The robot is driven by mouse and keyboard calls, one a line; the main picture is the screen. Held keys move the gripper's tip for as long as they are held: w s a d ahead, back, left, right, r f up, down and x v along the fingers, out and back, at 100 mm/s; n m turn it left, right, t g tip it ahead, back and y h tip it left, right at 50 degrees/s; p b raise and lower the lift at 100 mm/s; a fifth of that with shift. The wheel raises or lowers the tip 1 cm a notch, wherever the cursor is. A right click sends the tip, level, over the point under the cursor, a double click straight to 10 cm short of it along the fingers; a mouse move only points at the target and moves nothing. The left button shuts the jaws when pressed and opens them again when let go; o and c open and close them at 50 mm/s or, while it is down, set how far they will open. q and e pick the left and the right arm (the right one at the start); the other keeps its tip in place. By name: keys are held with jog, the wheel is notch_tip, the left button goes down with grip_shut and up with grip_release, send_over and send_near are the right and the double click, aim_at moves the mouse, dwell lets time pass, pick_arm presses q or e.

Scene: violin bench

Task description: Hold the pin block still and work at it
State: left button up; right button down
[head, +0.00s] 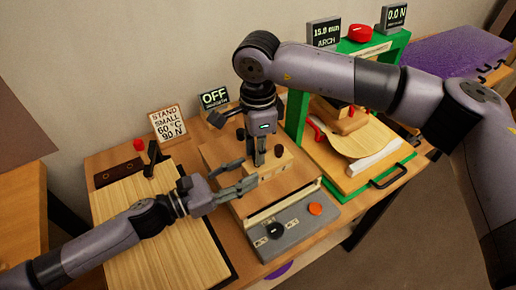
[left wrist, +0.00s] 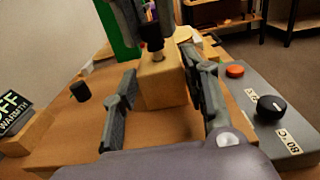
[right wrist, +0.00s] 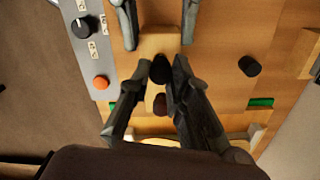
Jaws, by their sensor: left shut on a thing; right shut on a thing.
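The pin block (head: 268,168) is a light wooden block on the wooden bench. It also shows in the left wrist view (left wrist: 163,85) and the right wrist view (right wrist: 160,42). My left gripper (head: 248,176) has one finger on each side of the block and is shut on it. My right gripper (head: 259,162) points down over the block and is shut on a dark peg (right wrist: 161,69), which stands at the block's top in the left wrist view (left wrist: 152,42). A dark red peg (right wrist: 160,103) shows beside it. The fingers partly hide the block and pegs.
A grey control box (head: 290,226) with a black knob and orange button stands in front. A green press frame (head: 297,125) holding a curved wooden plate (head: 360,137) stands right. A display (head: 214,98) reads OFF. A slatted wooden board (head: 140,250) lies left, under my left arm.

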jog(key=shift+r, duration=2.1)
notch_tip(320, 180, up, 7)
pick_arm(q)
jog(key=o, duration=1.3)
jog(key=v, duration=1.2)
